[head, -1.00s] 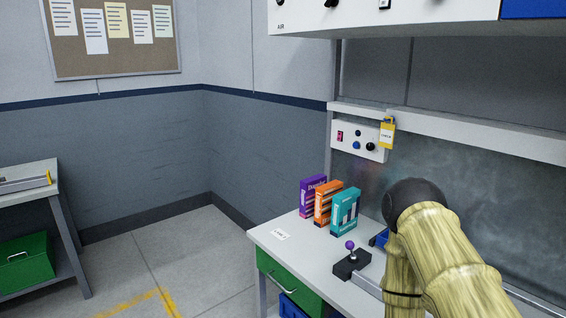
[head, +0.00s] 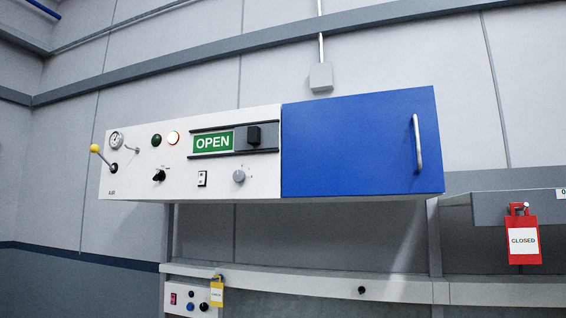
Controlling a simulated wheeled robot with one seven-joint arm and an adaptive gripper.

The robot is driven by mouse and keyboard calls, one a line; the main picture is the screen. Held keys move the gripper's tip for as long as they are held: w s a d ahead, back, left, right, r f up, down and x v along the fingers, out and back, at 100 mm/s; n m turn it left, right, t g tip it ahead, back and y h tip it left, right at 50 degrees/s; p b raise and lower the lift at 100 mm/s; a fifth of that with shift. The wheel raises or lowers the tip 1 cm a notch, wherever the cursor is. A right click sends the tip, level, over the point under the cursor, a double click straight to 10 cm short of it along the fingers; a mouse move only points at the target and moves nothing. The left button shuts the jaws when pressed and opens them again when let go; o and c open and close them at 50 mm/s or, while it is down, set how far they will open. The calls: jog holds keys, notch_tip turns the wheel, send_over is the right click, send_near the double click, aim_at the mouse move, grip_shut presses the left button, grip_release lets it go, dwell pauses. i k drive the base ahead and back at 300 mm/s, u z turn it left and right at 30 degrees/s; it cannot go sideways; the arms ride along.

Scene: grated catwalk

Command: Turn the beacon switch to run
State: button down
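A white control panel (head: 140,185) is on the wall unit at the upper left of the head view. It carries a black rotary knob with a pointer (head: 159,175), a small rocker switch (head: 202,179) and a grey round knob (head: 239,176). I cannot tell which of these is the beacon switch, as I see no readable label naming it. Above them are a dark green lamp (head: 156,140) and a lit, pale warm lamp (head: 173,138). My gripper is not in view.
A yellow-knobbed lever (head: 95,149) and a gauge (head: 116,140) are at the panel's left. A slider (head: 254,135) sits beside a green OPEN sign (head: 212,142). A blue cabinet door (head: 360,145) adjoins. Below hangs a yellow tag (head: 216,293); a red CLOSED tag (head: 523,240) hangs right.

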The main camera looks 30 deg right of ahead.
aim_at(160, 176)
jog(key=k, duration=0.95)
jog(key=z, duration=0.95)
jog(key=i, duration=1.3)
jog(key=u, duration=0.95)
jog(key=i, duration=0.25)
jog(key=u, duration=0.1)
